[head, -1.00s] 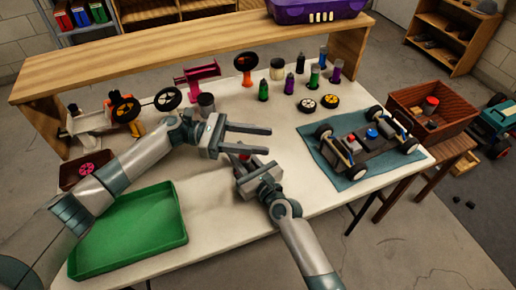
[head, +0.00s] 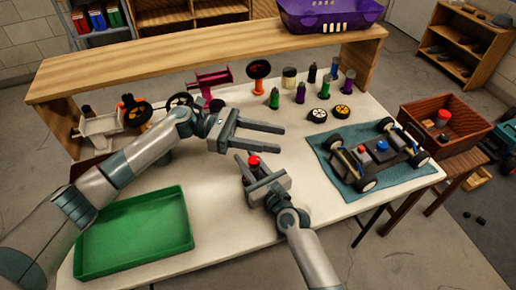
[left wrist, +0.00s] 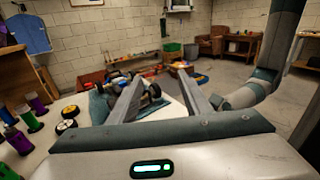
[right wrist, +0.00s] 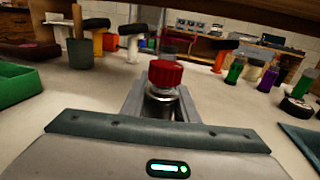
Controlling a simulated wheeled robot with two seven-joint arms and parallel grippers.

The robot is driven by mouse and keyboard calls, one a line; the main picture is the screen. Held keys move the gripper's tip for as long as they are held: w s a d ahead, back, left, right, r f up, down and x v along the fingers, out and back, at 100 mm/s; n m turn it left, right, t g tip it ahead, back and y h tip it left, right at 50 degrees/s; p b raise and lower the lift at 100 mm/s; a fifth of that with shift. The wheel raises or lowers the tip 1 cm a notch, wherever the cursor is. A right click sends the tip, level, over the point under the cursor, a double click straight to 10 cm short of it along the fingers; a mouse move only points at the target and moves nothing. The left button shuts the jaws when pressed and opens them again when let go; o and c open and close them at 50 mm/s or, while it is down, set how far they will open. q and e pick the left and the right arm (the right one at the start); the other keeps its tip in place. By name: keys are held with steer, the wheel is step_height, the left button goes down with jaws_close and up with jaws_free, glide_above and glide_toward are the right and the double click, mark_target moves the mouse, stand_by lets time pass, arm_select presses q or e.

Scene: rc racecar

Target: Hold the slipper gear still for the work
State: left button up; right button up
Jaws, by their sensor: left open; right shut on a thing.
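My right gripper (head: 257,168) is shut on a red-topped metal piece (head: 253,160) above the middle of the table. In the right wrist view, its ribbed red cap (right wrist: 166,73) stands above a shiny cylinder between the fingers. I cannot tell whether this is the slipper gear. My left gripper (head: 283,140) is open and empty, just beyond and above the right one, its fingers pointing right toward the car. The car chassis (head: 377,155), with a red and a blue part on top, sits on a blue mat (head: 341,181). It also shows beyond the left fingers in the left wrist view (left wrist: 121,82).
A green tray (head: 135,240) lies at the table's front left. Several coloured bottles (head: 274,99) and two loose wheels (head: 318,115) stand behind the mat. A wooden shelf (head: 170,68) spans the back. A wooden crate (head: 455,116) stands to the right.

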arm_select(q)
steer(key=s+d+n+g+y, duration=0.1)
steer(key=s+d+n+y, duration=0.1)
step_height(320, 180, up, 4)
steer(key=n+t+y, duration=0.5)
steer(key=n+y, duration=1)
steer(key=n, duration=0.7)
glide_above(254, 159)
steer(key=shift+f, duration=0.15)
step_height(254, 159, down, 12)
steer(key=shift+r, duration=0.15)
steer(key=shift+c, duration=0.5)
